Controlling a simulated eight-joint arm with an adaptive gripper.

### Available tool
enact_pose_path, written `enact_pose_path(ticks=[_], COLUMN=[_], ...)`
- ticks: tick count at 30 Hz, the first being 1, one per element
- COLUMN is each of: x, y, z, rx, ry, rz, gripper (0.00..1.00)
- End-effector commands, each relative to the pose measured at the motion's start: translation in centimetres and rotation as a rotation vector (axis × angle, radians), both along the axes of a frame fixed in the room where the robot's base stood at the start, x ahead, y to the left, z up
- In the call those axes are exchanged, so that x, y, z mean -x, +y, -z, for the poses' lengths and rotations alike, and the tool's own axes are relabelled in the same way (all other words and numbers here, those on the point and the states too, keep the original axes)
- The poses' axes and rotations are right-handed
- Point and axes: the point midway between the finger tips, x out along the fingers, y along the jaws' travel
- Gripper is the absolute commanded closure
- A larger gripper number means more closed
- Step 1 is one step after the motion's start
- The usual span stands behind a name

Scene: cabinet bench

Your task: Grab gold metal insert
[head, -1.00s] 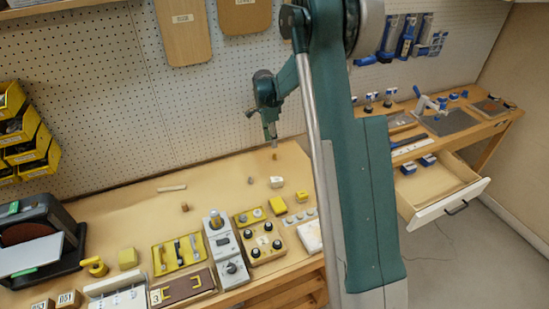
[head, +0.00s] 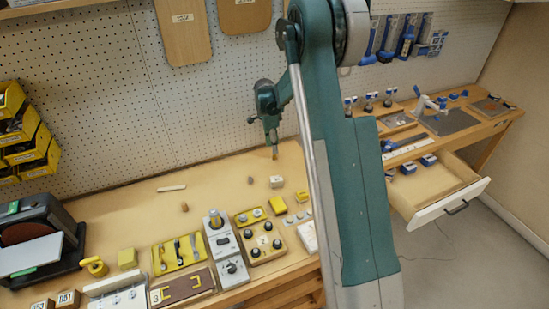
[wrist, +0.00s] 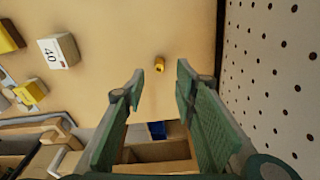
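The gold metal insert (wrist: 159,64) is a small gold-coloured cylinder on the tan bench top in the wrist view. In the head view, a small orange-gold spot (head: 275,153) shows right at the tip of my gripper (head: 272,143), partly hidden by it. In the wrist view my gripper (wrist: 160,83) is open, its two green fingers apart with nothing between the tips. The insert lies just beyond the fingertips, roughly in line with the gap. I see no contact.
A white block marked 40 (wrist: 58,51) and a yellow block (wrist: 8,36) stand to one side. The pegboard wall (wrist: 285,70) is close on the other side. An open drawer (head: 435,195) juts out at right. Bench around the insert is clear.

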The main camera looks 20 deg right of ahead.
Motion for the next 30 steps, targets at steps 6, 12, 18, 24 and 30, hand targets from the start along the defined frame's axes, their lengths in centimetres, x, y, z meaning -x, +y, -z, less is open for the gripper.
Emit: enact_pose_path(ticks=[6, 12, 18, 24, 30], x=[0.0, 0.0, 0.0, 0.1, 0.1], y=[0.0, 0.0, 0.0, 0.0, -0.2], z=[0.3, 0.4, 1.9, 4.1, 5.5], rx=[0.0, 0.0, 0.0, 0.0, 0.0], ry=[0.0, 0.0, 0.0, 0.0, 0.0], rz=[0.0, 0.0, 0.0, 0.0, 0.0], gripper=[0.72, 0.72, 0.72, 0.72, 0.72])
